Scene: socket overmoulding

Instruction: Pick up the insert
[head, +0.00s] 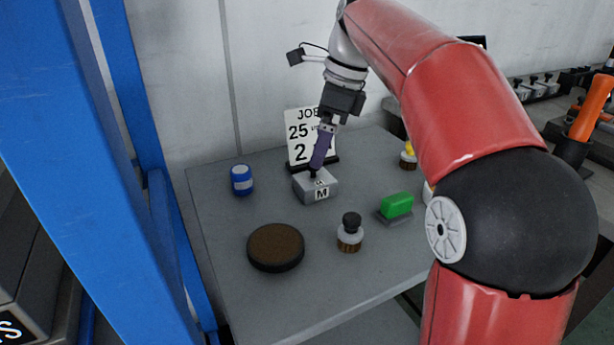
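My gripper (315,168) points down, tilted, at the grey block marked M (317,194) on the table. Its purple fingers are seen from the side and overlap each other, so I cannot tell whether they are open or shut. A small dark piece (312,174), possibly the insert, shows at the fingertips just above the block's top. I cannot tell whether the fingers touch it or hold it. The fingers hide part of the block's top.
The job card (298,145) stands right behind the block. A blue jar (241,180), a round brown-topped pad (276,247), a black-capped bottle (350,236) and a green block (397,205) stand around it. The grey table (325,275) is clear at the front.

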